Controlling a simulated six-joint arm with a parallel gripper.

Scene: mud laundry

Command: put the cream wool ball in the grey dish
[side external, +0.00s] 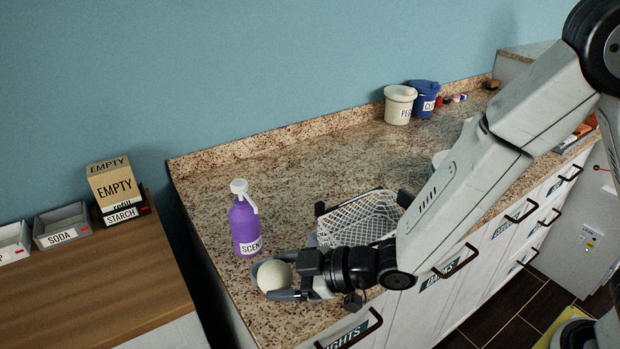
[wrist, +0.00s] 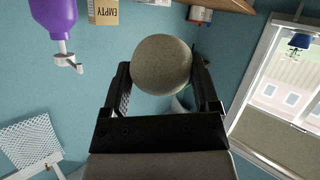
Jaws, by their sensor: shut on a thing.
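The cream wool ball (side external: 274,275) is round and pale. My gripper (side external: 276,278) is shut on it near the counter's left front corner in the side view. In the wrist view the ball (wrist: 162,65) sits between the two dark fingers of my gripper (wrist: 161,80). The ball looks held above the counter, though the exact height is hard to tell. I cannot make out the grey dish for certain; a pale rounded edge (side external: 438,158) shows partly behind my arm in the side view, and the arm hides most of it.
A purple bottle (side external: 244,222) labelled SCENT stands close behind the ball. A cream tub (side external: 399,106) and a blue tub (side external: 424,100) stand by the wall. The counter's middle (side external: 310,165) is clear.

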